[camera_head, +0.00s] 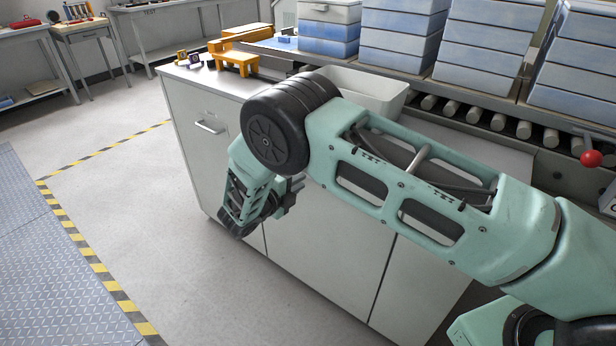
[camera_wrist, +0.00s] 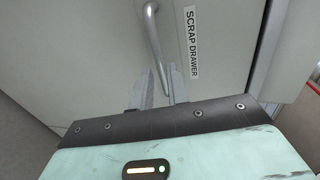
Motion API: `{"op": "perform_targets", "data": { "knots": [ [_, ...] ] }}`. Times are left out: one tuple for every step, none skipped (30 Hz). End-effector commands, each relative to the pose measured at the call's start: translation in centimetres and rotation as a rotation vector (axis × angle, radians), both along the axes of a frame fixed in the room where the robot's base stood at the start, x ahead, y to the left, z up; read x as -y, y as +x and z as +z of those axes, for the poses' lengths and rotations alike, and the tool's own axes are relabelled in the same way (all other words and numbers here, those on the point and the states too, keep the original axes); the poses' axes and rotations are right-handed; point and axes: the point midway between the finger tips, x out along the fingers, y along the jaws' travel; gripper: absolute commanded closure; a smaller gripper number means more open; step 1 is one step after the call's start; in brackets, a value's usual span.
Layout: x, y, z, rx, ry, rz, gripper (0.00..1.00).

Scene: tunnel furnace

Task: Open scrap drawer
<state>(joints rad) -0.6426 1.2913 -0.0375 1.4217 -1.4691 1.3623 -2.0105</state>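The scrap drawer front (camera_wrist: 215,70) fills much of the wrist view, named by its printed label (camera_wrist: 191,42). Its bar handle (camera_wrist: 153,40) stands beside the label, and the handle's lower end shows between the fingertips. My gripper (camera_wrist: 160,85) is open, with a finger on each side of that end; whether either touches it I cannot tell. In the head view my gripper (camera_head: 291,190) is in front of the pale cabinet (camera_head: 330,240), below the counter. My arm hides part of the cabinet front, and I do not see the label there.
Another view of the cabinet's left front shows a bar handle (camera_head: 210,127). On the counter stand a white bin (camera_head: 352,82) and an orange stand (camera_head: 236,62). Floor (camera_head: 120,190) at left is clear.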

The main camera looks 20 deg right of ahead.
Motion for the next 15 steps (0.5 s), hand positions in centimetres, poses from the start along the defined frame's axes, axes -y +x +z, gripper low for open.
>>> {"op": "perform_targets", "data": {
  "knots": [
    [0.9,0.6,-0.2,0.000,0.000,-0.003,0.83],
    [1.3,0.9,-0.3,0.000,0.001,-0.003,0.83],
    [1.8,1.3,-0.4,0.000,0.001,-0.002,0.83],
    [2.2,1.5,-0.5,0.000,0.001,-0.001,0.83],
    [2.5,1.8,-0.6,0.000,0.001,-0.002,0.83],
    [2.9,2.0,-0.7,0.000,0.001,-0.002,0.83],
    [3.1,2.2,-0.8,-0.001,0.001,-0.001,0.83],
    [3.3,2.4,-0.8,-0.001,0.001,-0.001,0.83],
    [3.6,2.6,-0.9,-0.001,0.001,-0.001,0.83],
    [3.7,2.7,-0.9,0.000,0.001,-0.001,0.83],
    [3.8,2.8,-0.9,0.000,0.001,0.000,0.83],
    [3.9,2.9,-1.0,0.000,0.001,0.000,0.83],
    [4.0,2.9,-1.0,0.000,0.001,0.000,0.83],
    [4.0,2.9,-1.0,0.000,0.002,0.001,0.83],
    [4.0,3.0,-1.0,0.000,0.002,0.001,0.83]
  ]
}}
